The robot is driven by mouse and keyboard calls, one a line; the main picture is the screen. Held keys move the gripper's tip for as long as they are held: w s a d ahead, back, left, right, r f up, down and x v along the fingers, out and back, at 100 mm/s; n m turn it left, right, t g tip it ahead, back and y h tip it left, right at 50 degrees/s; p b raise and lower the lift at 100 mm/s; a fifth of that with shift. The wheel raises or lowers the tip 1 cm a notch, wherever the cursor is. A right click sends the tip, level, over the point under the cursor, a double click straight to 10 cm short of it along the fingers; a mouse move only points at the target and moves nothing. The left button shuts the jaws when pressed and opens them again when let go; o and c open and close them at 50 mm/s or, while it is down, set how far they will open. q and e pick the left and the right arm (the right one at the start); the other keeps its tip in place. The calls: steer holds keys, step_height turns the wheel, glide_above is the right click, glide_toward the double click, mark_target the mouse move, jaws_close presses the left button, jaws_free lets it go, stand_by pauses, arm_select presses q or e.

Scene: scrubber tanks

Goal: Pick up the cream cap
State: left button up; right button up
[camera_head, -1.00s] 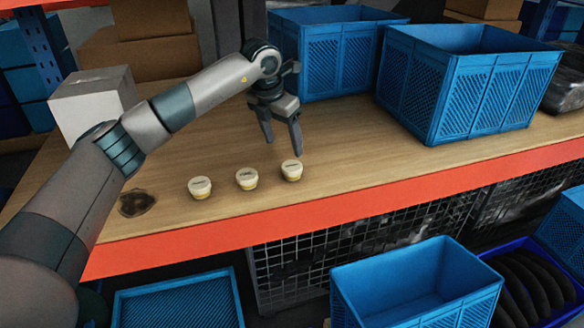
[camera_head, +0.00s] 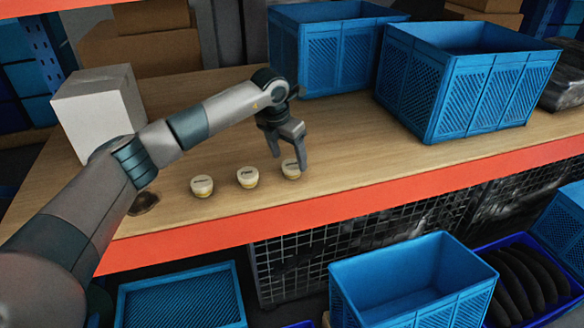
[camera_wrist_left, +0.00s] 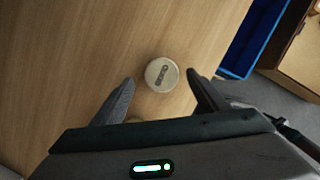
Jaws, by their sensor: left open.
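Three small round items with cream caps stand upright in a row on the wooden shelf: a left one (camera_head: 201,186), a middle one (camera_head: 247,177) and a right one (camera_head: 291,171). My left gripper (camera_head: 289,160) is open and points down at the right one, with a finger partly in front of it. My right gripper is not in view.
Two blue crates stand behind, one at the back (camera_head: 325,55) and one at the right (camera_head: 455,90). A white box (camera_head: 100,115) is at the left. A dark round object (camera_head: 143,203) lies partly behind my arm. The orange shelf edge (camera_head: 350,203) runs close in front.

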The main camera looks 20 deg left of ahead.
mark_target(292, 164)
arm_select(q)
steer(key=p+x, duration=0.1)
steer(key=x, duration=0.1)
steer(key=shift+w+d+f+p, duration=0.1)
steer(key=shift+d+f+p, duration=0.15)
steer(key=shift+f+p, duration=0.15)
steer(key=shift+w+f, duration=0.15)
steer(key=shift+f, duration=0.5)
steer(key=c, duration=1.1)
